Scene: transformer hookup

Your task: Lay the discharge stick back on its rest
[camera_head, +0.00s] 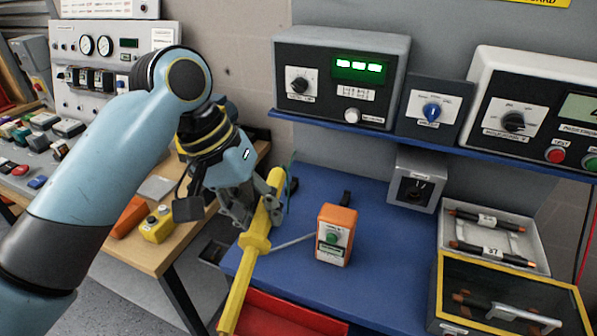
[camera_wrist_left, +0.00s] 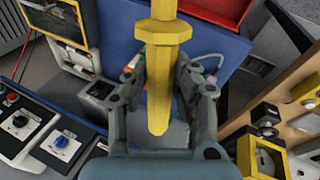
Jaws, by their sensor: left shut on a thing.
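The yellow discharge stick (camera_head: 241,281) is tilted in the head view, its lower end toward the bottom of the picture and its collar at mid-length. My left gripper (camera_head: 262,203) is shut on the stick above the collar. In the left wrist view the stick (camera_wrist_left: 160,75) runs between the two fingers of the gripper (camera_wrist_left: 160,105). A thin grey cable leads from near the stick toward an orange box. I cannot make out the stick's rest for certain. My right gripper is not in view.
A red tray (camera_head: 290,318) is at the bench's front. Open cases with black rods stand at the right. Meters sit on a blue shelf (camera_head: 440,144) above.

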